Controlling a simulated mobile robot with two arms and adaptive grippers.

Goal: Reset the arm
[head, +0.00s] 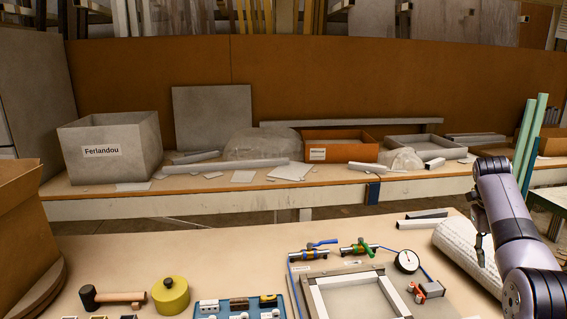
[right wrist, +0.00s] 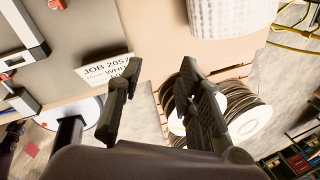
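My right arm (head: 505,215) stands at the right of the head view, bent at the top, with its dark gripper (head: 482,235) hanging down near a white textured roll (head: 468,250). In the right wrist view my right gripper (right wrist: 160,80) has its two dark fingers well apart with nothing between them. It is over the table edge, close to a printed job sheet (right wrist: 106,70); the roll (right wrist: 230,15) shows at the top. My left arm and gripper are not in view.
A fixture frame (head: 355,300), dial gauge (head: 407,261), red clamp (head: 428,290), blue tray (head: 240,308), yellow round block (head: 171,294) and hammer (head: 105,297) lie on the near table. Wire spools (right wrist: 245,115) sit below its edge. A back bench (head: 240,195) holds boxes and scraps.

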